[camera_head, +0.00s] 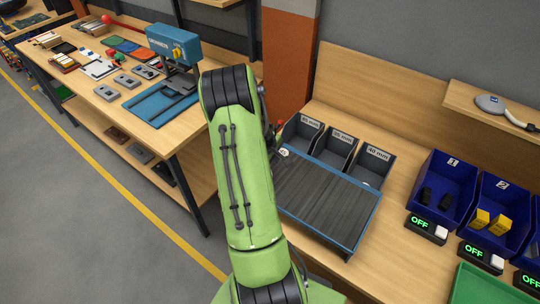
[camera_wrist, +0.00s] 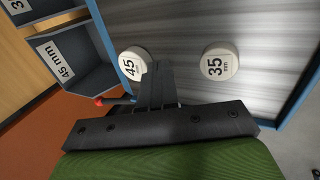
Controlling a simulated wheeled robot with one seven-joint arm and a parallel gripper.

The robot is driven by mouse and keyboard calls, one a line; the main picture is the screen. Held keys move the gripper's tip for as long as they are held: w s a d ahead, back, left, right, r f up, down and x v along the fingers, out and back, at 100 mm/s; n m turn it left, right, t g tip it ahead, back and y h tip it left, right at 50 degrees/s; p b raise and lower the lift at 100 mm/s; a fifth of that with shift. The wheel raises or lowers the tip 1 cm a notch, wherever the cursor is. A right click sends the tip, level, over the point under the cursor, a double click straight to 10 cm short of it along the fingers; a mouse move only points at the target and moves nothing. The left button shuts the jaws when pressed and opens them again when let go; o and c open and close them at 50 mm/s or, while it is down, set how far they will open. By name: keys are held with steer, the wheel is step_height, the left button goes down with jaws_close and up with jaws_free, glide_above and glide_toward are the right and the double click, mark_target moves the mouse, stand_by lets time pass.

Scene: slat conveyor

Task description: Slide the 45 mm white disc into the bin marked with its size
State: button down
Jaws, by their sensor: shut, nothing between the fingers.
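The white disc marked 45 (camera_wrist: 134,63) lies flat on the grey slats near the conveyor's blue edge. In the head view a white disc (camera_head: 284,153) shows just in front of the bin marked 45 mm (camera_head: 302,134), its number too small to read. In the wrist view that bin (camera_wrist: 78,71) is left of the disc, beyond the blue edge. My gripper (camera_wrist: 158,80) is shut and empty, its fingers close against the right side of the 45 disc; whether they touch it I cannot tell. My arm hides the gripper in the head view.
A white disc marked 35 (camera_wrist: 221,62) lies right of my fingers on the slat conveyor (camera_head: 325,204). Two more marked bins stand beside the 45 mm bin, the far one marked 40 mm (camera_head: 374,166). A red knob (camera_wrist: 98,101) sits near the 45 mm bin.

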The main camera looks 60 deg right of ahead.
stand_by(0.3)
steer(key=shift+s+d, duration=0.2)
steer(key=shift+d, duration=1.15)
steer(key=shift+s+d, duration=0.25)
steer(key=shift+d, duration=1.1)
steer(key=shift+s+d, duration=0.2)
steer(key=shift+d, duration=1.15)
steer(key=a+r, duration=0.1)
steer(key=a+r+p, duration=0.1)
steer(key=r, duration=0.1)
steer(key=a+r, duration=0.2)
steer(key=shift+w+a+r+p, duration=0.1)
steer(key=shift+w+r+p, duration=0.05)
steer(key=shift+w+p, duration=0.15)
